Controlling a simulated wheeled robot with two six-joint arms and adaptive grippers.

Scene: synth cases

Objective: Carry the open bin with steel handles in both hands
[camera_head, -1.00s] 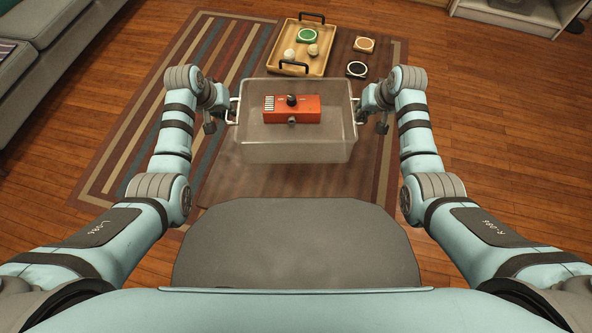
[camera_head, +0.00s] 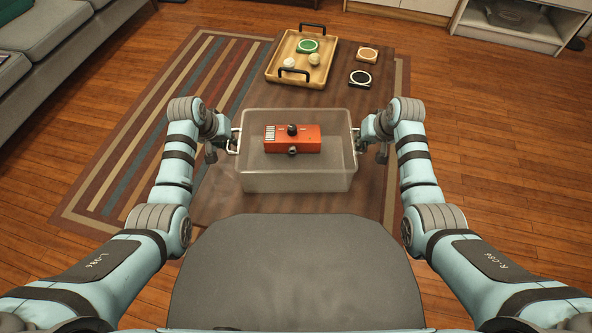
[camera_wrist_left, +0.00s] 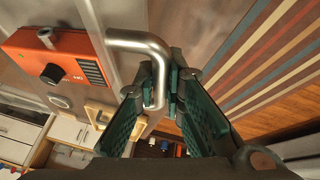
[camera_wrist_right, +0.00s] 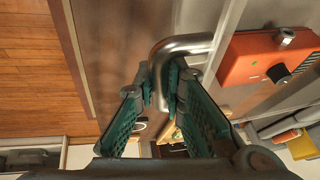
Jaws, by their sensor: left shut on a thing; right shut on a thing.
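The open bin (camera_head: 298,181) is clear plastic with a steel handle on each side, and it looks level in the head view. An orange box with a black knob (camera_head: 293,139) lies inside it. My left gripper (camera_head: 232,146) is shut on the left steel handle, which shows in the left wrist view (camera_wrist_left: 143,42) between the green fingers. My right gripper (camera_head: 361,143) is shut on the right steel handle, seen in the right wrist view (camera_wrist_right: 182,45). The bin's underside is hidden.
A striped rug (camera_head: 150,120) is beneath, a grey sofa (camera_head: 45,40) at left, a white cabinet (camera_head: 520,25) at back right.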

